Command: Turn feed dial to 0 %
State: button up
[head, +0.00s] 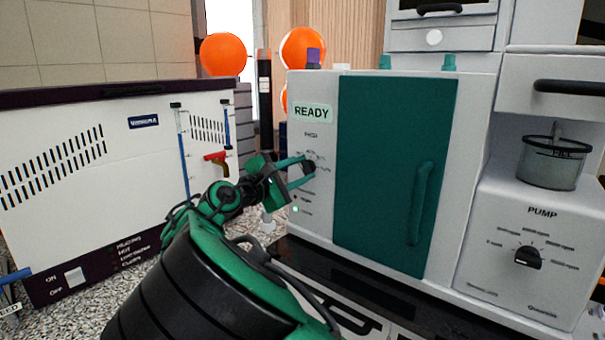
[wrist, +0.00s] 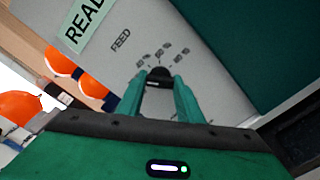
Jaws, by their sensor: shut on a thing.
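The feed dial (wrist: 159,76) is a small black knob on the grey front panel, below the word FEED and beside a ring of printed marks in the wrist view. In the head view the dial (head: 308,168) is partly covered by my gripper. My gripper (head: 304,170) has green fingers, one on each side of the dial. It also shows in the wrist view (wrist: 160,80), with both fingertips against the knob, shut on it. The fingers hide part of the scale, and I cannot tell which mark the dial points to.
A green door (head: 390,170) with a vertical handle (head: 421,205) is right of the dial. A READY display (head: 311,112) is above it. A PUMP unit (head: 500,260) with its own black knob (head: 528,257) stands at the right. A white cabinet (head: 90,190) stands at the left.

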jog(key=n, duration=1)
jog(key=shift+a+f+n, duration=0.15)
jog(key=shift+f+n, duration=0.15)
jog(key=shift+n, duration=0.3)
jog(key=o, duration=1.1)
jog(key=shift+r, duration=0.15)
jog(key=v, duration=1)
jog(key=shift+s+a, duration=0.25)
